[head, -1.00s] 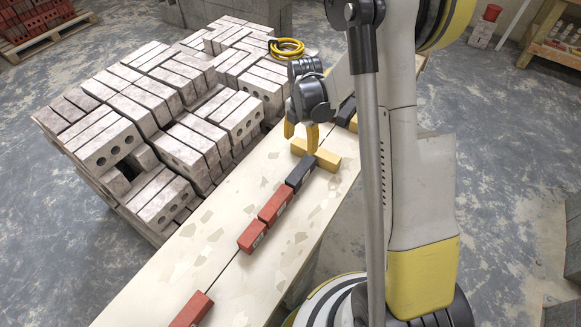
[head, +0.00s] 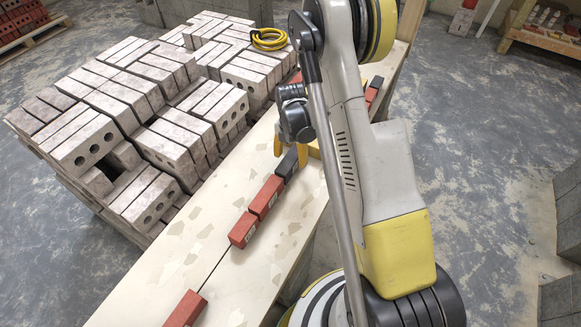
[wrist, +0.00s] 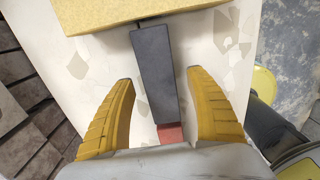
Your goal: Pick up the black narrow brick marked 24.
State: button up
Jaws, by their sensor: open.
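The black narrow brick (head: 287,165) lies on the pale slab, in a row between a red brick and a yellow brick. In the wrist view the black brick (wrist: 154,80) runs lengthwise between the two yellow fingers, with a gap on each side. My gripper (head: 290,157) is open and straddles this brick; it also shows in the wrist view (wrist: 159,75). I cannot read any mark on its dark top. Its far end reaches the yellow brick (wrist: 120,12), and a red brick (wrist: 172,133) shows at its near end.
More red bricks (head: 243,230) continue the row towards me, one (head: 185,309) set apart. A large stack of grey blocks (head: 150,137) stands close on the left, with a coiled yellow hose (head: 270,39) on top. The near slab (head: 190,240) is mostly bare.

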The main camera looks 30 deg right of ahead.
jog(key=shift+f, duration=0.75)
jog(key=shift+r, duration=0.1)
grip_shut()
jog(key=shift+r, duration=0.15)
